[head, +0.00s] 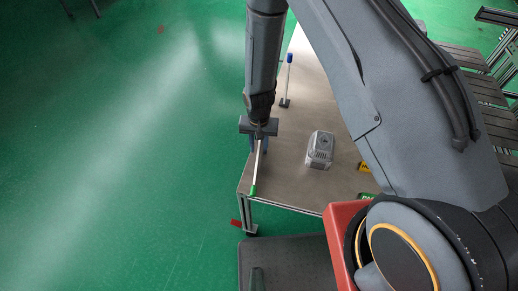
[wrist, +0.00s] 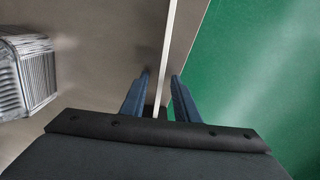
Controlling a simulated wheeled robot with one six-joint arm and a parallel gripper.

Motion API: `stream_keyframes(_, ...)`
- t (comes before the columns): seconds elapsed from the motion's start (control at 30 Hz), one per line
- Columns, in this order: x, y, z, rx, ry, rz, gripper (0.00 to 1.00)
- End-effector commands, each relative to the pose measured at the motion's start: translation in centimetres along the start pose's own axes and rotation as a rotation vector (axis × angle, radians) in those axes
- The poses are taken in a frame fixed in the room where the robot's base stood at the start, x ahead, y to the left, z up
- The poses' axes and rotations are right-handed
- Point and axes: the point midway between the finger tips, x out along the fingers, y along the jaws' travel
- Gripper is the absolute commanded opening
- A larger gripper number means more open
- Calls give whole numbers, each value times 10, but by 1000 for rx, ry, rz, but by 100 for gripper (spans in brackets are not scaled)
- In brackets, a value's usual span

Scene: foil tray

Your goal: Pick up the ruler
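A long thin white strip, which I take to be the ruler (head: 257,165), shows at the table's left edge in the head view, with a green end nearest the camera. In the wrist view the white strip (wrist: 167,50) runs from the top edge down between the two blue fingers. My gripper (wrist: 160,76) is open around it, with a visible gap on each side. In the head view my gripper (head: 259,146) points down over the strip; the arm hides its far part. I cannot tell the fingertips' height above the table.
A silver ribbed foil tray (head: 319,150) sits right of my gripper and shows in the wrist view (wrist: 27,75). A second thin white stick (head: 289,75) with a blue end stands farther back. A yellow item (head: 364,167) lies on the right. Green floor lies beyond the table's left edge.

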Motion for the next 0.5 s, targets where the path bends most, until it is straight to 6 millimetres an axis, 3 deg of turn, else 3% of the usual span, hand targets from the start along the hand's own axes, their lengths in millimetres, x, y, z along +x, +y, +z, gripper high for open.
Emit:
stream_keyframes(0.13, 0, 0, 0, 0, 0, 0, 28)
stream_keyframes(0.3, 0, 0, 0, 0, 0, 0, 0)
stream_keyframes(0.5, -1, 0, 0, 0, 1, 0, 0)
